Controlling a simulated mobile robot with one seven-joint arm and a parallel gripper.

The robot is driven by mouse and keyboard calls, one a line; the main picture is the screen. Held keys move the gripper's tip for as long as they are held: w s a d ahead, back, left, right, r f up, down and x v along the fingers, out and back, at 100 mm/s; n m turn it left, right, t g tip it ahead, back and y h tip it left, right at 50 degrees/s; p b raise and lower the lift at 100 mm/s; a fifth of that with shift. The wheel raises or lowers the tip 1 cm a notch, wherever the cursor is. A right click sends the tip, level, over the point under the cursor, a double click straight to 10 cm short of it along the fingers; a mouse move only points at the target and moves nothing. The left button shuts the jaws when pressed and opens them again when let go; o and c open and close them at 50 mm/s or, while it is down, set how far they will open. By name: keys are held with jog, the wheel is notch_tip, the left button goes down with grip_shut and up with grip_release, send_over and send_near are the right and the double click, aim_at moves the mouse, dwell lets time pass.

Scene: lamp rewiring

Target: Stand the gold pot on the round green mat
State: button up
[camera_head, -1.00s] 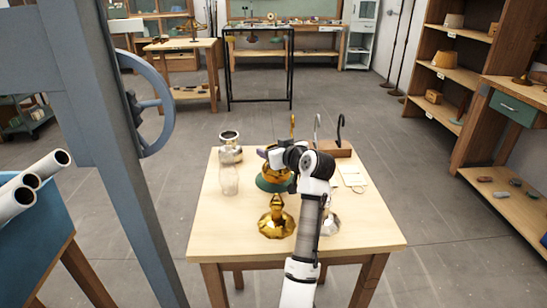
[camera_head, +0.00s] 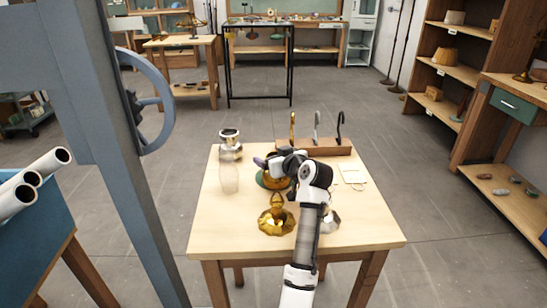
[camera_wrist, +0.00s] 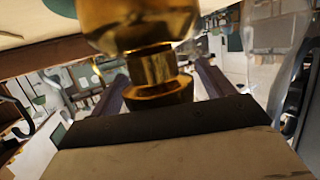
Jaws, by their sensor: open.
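The gold pot (camera_head: 275,184) is upright over the round green mat (camera_head: 261,180) in the middle of the table. It appears to stand on the mat, but my gripper and arm hide part of the contact. In the wrist view the pot's gold neck (camera_wrist: 155,70) and rounded body are close up between the fingers. My gripper (camera_head: 272,164) is open around the pot's upper part, with one finger on each side in the wrist view (camera_wrist: 165,85). Only the left edge of the mat shows clearly.
A gold flared piece (camera_head: 276,222) stands just in front, with a silver piece (camera_head: 330,221) beside my arm. A silver-and-gold vessel (camera_head: 230,146) and a clear glass (camera_head: 229,179) stand at left. A wooden rack (camera_head: 325,148) with hooks is behind.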

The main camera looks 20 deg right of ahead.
jog(key=shift+r, duration=0.2)
jog(key=shift+s+d, duration=0.1)
jog(key=shift+s, duration=0.15)
jog(key=b+v, duration=0.2)
jog(key=v, duration=0.9)
jog(key=shift+s+r+b, duration=0.15)
jog(key=shift+s+b, duration=0.1)
jog(key=shift+b, duration=0.05)
